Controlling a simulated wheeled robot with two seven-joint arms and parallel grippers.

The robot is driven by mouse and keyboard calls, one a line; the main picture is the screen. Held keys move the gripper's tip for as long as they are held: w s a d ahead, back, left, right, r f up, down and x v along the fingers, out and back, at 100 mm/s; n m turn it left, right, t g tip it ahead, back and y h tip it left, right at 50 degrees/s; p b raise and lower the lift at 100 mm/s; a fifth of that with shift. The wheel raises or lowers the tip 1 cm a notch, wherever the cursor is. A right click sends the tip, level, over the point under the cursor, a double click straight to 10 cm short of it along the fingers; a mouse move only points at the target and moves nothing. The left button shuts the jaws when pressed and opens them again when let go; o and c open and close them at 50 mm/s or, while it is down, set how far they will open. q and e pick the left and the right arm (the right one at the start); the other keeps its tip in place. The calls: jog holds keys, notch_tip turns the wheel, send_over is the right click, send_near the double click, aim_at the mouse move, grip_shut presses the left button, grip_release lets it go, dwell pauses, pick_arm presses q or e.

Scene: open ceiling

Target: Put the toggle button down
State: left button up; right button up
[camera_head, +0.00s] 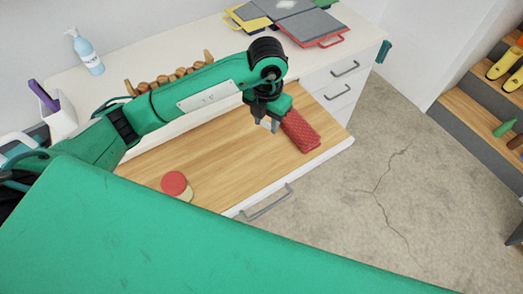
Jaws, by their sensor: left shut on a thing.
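My left gripper (268,123) points down over the right part of a pulled-out drawer with a wood-coloured floor (230,145). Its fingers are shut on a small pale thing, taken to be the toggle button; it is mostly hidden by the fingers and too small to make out. The gripper is just left of a red textured cloth-like item (301,132) in the drawer. I cannot tell its exact height above the drawer floor. My right gripper is not in view.
A red round piece (174,183) with a cream part lies near the drawer's front. A brown wooden rack (170,77), a blue pump bottle (86,52) and folders (310,27) stand or lie behind. The drawer's middle is clear. Wooden shelves (475,100) are at right.

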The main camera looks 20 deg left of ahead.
pick_arm(q)
jog(key=p, duration=0.3)
send_over(266, 158)
notch_tip(266, 158, down, 12)
jog(key=shift+a+r, duration=0.1)
jog(key=shift+r, duration=0.1)
notch_tip(266, 158, down, 4)
jog(key=shift+p, duration=0.35)
jog(key=shift+f, duration=0.2)
jog(key=o, duration=0.9)
jog(key=shift+o, duration=0.2)
